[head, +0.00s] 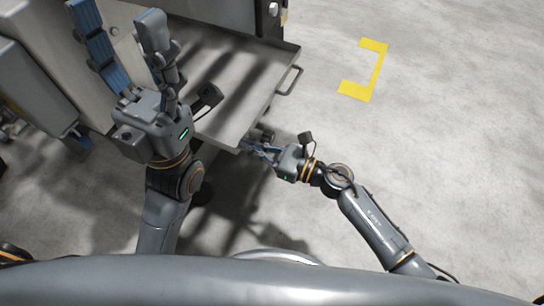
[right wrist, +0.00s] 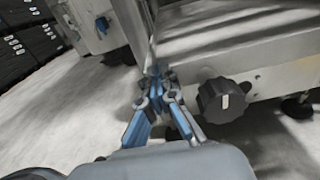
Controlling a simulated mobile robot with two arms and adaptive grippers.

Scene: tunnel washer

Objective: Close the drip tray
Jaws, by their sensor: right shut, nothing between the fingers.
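The drip tray (head: 228,100) is a flat grey metal tray that sticks out of the machine to the right in the head view. A bar handle (head: 289,80) is on its right edge. My right gripper (head: 254,147) is shut and empty beside the tray's near corner. I cannot tell whether it touches the tray. In the right wrist view its blue fingers (right wrist: 156,80) are together in front of grey metal parts. My left gripper (head: 122,30) is open, its fingers spread, above the left part of the tray and hiding some of it.
The grey washer body (head: 205,12) stands at the upper left. A black knob (right wrist: 222,99) sits on a grey panel right of the fingers in the right wrist view. A yellow floor mark (head: 366,72) lies on clear concrete right of the tray. Dark stacked units (right wrist: 30,48) stand far left.

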